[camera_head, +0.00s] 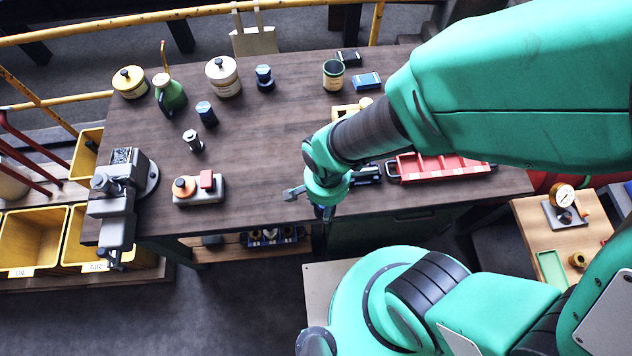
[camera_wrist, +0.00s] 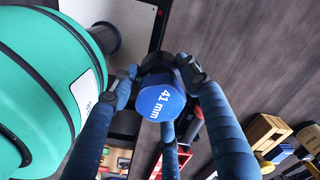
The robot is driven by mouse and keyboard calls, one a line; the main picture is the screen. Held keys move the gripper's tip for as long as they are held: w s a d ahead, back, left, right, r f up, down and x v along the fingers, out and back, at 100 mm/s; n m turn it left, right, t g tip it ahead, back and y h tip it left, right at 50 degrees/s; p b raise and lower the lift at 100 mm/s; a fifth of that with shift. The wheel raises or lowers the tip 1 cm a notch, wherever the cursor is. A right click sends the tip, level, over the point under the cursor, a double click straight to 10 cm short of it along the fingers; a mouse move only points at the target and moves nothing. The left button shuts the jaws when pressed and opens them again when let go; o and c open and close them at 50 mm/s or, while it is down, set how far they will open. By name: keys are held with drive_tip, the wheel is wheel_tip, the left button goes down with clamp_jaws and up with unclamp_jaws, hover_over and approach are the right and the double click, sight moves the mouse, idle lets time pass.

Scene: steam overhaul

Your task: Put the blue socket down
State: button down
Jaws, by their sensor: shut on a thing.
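My gripper (camera_head: 325,211) is over the front edge of the workbench (camera_head: 255,150) in the head view. In the wrist view its blue fingers (camera_wrist: 158,78) are closed around the blue socket (camera_wrist: 160,103), whose round blue end face reads "41 mm". The dark body of the socket is partly hidden between the fingers. In the head view the held socket cannot be made out clearly beneath the wrist.
Blue-and-dark sockets (camera_head: 206,113) (camera_head: 264,78) and a grey one (camera_head: 193,140) stand on the bench. A vise (camera_head: 118,200) is at left, a red tray (camera_head: 435,166) right of my gripper. An orange-knobbed device (camera_head: 198,189) is near the front. The bench middle is clear.

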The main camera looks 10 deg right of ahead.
drive_tip(key=w+a, duration=0.7)
drive_tip(key=w, duration=0.5)
drive_tip(key=w+a+n, duration=0.1)
drive_tip(key=w+a, duration=0.5)
drive_tip(key=w, duration=0.6)
drive_tip(key=shift+w+a+r, duration=0.15)
drive_tip(key=shift+a, duration=0.2)
drive_tip(key=w+a, duration=0.2)
drive_tip(key=w, duration=0.2)
drive_tip(key=w+a+f, duration=0.1)
drive_tip(key=w+a, duration=0.1)
drive_tip(key=w, duration=0.3)
drive_tip(key=w+a, duration=0.3)
drive_tip(key=w, duration=0.1)
drive_tip(key=shift+w+f+b, duration=0.2)
drive_tip(key=shift+b, duration=0.1)
drive_tip(key=shift+w, duration=0.25)
drive_tip(key=shift+w+a+f, duration=0.15)
drive_tip(key=shift+f, duration=0.15)
drive_tip(key=shift+f+b, duration=0.3)
drive_tip(key=shift+f, duration=1.2)
